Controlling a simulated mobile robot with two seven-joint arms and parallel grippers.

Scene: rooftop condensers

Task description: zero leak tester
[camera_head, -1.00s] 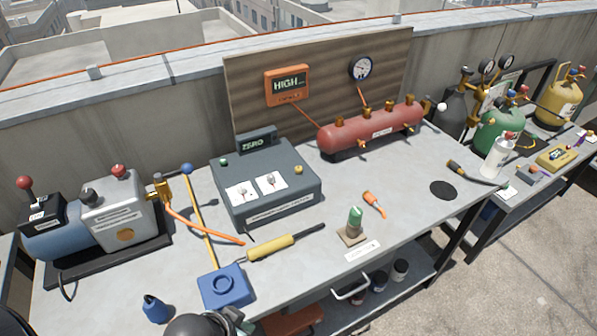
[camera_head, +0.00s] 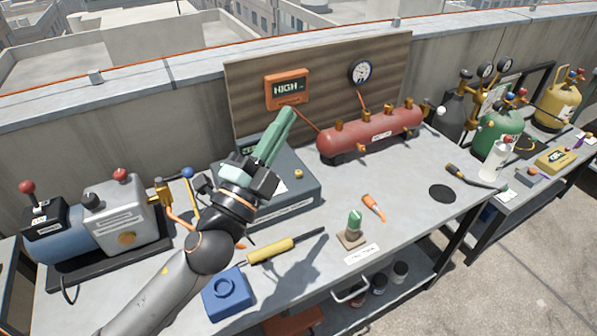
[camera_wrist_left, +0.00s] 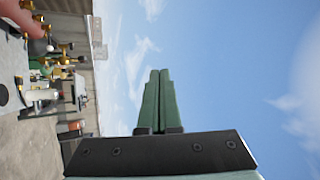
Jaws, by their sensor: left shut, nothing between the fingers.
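The leak tester (camera_head: 294,203) is a grey box on the bench against the wooden backboard. Its ZERO display, its knobs and much of its top are now hidden behind my left arm; a yellow button (camera_head: 298,174) shows at its right. My left gripper (camera_head: 289,116) is in front of and above the tester, green fingers pointing up and right, shut and empty. In the left wrist view the closed green fingers (camera_wrist_left: 158,85) stand together against the sky. My right gripper is not in view.
An orange HIGH display (camera_head: 287,89) and a gauge (camera_head: 361,71) hang on the backboard (camera_head: 330,75). A red tank (camera_head: 370,133) stands right of the tester. A pump (camera_head: 125,210) stands left. A yellow-handled tool (camera_head: 270,250), blue block (camera_head: 227,293) and green-topped stand (camera_head: 354,225) lie in front.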

